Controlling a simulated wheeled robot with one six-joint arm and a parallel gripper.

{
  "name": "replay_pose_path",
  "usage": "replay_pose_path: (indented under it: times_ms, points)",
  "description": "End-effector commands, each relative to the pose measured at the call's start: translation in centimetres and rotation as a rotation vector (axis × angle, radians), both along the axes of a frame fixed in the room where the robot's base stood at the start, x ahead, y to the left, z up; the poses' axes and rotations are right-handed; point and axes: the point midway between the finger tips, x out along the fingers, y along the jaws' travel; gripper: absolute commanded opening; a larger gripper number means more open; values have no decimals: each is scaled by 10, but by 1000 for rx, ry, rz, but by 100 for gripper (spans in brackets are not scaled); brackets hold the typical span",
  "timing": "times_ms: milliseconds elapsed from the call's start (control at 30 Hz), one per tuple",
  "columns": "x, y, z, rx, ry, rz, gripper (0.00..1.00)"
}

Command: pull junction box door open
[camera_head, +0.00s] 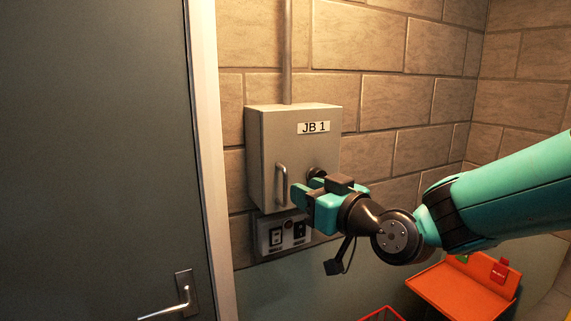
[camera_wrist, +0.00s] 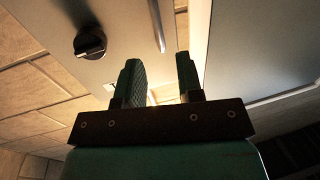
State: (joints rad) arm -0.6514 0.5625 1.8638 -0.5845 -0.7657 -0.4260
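The junction box (camera_head: 262,125), a grey box labelled JB 1, is mounted on the brick wall. Its door (camera_head: 264,150) looks flush with the box. A vertical bar handle (camera_head: 282,184) is near the left side of the door front; it also shows in the wrist view (camera_wrist: 156,24). A black round knob (camera_wrist: 90,42) sits on the door; in the head view my gripper partly hides it. My gripper (camera_head: 302,192) is in front of the lower door, just right of the handle. In the wrist view its fingers (camera_wrist: 161,75) are apart and empty, with the handle beyond the fingertips.
A switch panel (camera_head: 284,236) is below the box. A dark door (camera_head: 95,150) with a lever handle (camera_head: 181,300) stands at the left. An orange tray-like stand (camera_head: 463,290) is low at the right.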

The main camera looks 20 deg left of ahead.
Motion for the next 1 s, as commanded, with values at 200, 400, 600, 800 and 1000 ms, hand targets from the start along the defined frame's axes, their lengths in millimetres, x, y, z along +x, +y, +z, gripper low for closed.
replay_pose_path:
  times_ms: [200,400,600,800,1000]
  points:
    - [21,39,4,-1,0,1,34]
    - [32,57,1,-2,1,1,34]
    - [34,61,0,-1,0,0,34]
    - [34,61,0,-1,0,0,25]
    - [34,61,0,0,0,0,0]
